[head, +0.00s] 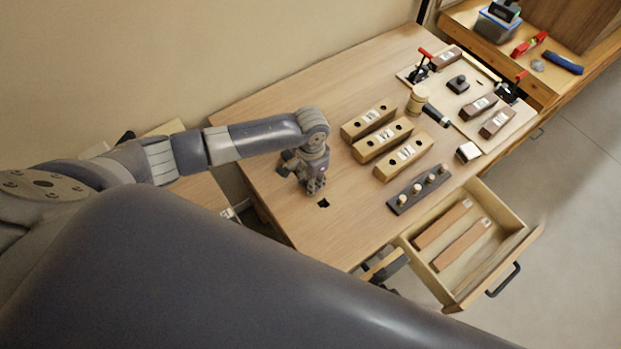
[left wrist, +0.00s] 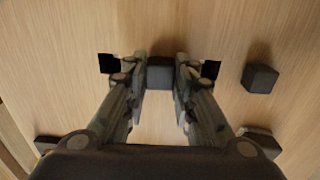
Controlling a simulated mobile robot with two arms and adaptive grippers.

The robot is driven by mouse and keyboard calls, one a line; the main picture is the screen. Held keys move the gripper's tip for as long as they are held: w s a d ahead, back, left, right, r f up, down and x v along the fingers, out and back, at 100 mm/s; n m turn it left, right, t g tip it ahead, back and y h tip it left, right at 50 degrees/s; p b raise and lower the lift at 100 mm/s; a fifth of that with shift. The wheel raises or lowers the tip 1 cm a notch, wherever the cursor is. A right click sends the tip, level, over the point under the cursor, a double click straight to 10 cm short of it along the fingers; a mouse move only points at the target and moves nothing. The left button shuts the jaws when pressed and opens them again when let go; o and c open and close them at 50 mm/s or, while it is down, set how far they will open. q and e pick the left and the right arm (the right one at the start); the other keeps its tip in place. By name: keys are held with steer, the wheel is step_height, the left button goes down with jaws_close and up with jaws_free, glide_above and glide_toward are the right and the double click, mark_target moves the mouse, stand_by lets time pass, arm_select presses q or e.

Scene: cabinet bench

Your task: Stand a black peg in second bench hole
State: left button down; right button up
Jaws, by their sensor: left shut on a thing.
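My left gripper (head: 313,190) is low over the left part of the wooden bench top (head: 345,225). In the left wrist view its fingers (left wrist: 160,72) are shut on a black peg (left wrist: 159,76), one on each side. The peg's lower end is hidden, so I cannot tell whether it sits in a hole. A square black hole (left wrist: 109,63) shows left of the fingers and another hole (left wrist: 210,69) right of them. A second black peg (left wrist: 260,78) stands farther right, roughly in line with them. In the head view one hole (head: 323,203) shows beside the gripper.
Wooden blocks with holes (head: 382,138) and a dark rack with light round pegs (head: 418,190) stand right of the gripper. A mallet (head: 418,98) and a board with red-handled clamps (head: 425,60) lie behind. An open drawer (head: 480,285) juts out at the front right.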

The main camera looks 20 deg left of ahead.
arm_select(q)
steer(key=shift+f, duration=0.3)
steer(key=c, duration=1.1)
jaws_free()
steer(key=shift+r, duration=0.1)
step_height(320, 180, up, 3)
steer(key=p, duration=0.3)
steer(key=shift+f, duration=0.2)
steer(key=shift+r, duration=2.15)
